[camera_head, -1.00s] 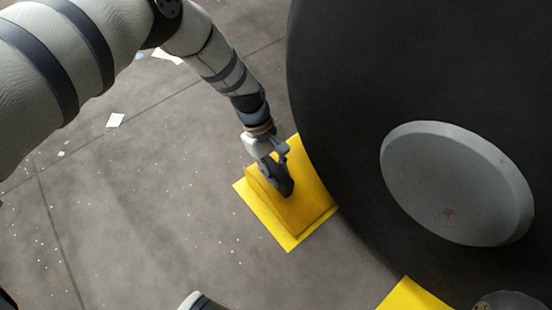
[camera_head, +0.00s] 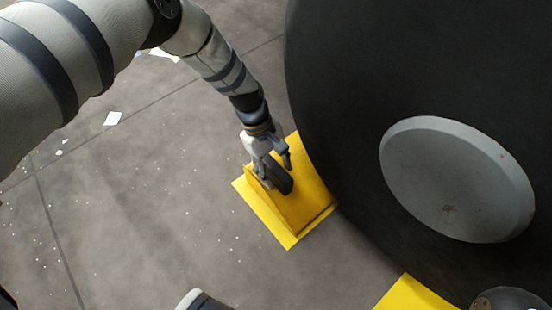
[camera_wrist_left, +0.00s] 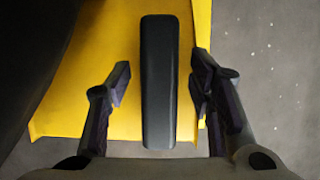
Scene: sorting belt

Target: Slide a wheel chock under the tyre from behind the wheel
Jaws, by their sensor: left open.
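The yellow wheel chock (camera_head: 308,197) is a wedge with a black handle (camera_head: 281,180) on its slope. It stands on the floor at the left side of the big black tyre (camera_head: 335,110). My left gripper (camera_head: 275,170) is open over the handle. In the left wrist view the handle (camera_wrist_left: 159,85) lies between the two spread fingers, with a gap on each side. The chock (camera_wrist_left: 100,75) fills the ground behind it. I cannot tell whether the chock's far edge touches the tyre.
The wheel has a grey hub (camera_head: 455,180). Another yellow piece (camera_head: 412,297) shows at the bottom by the tyre. Paper scraps (camera_head: 113,118) lie on the grey floor, which is mostly clear to the left.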

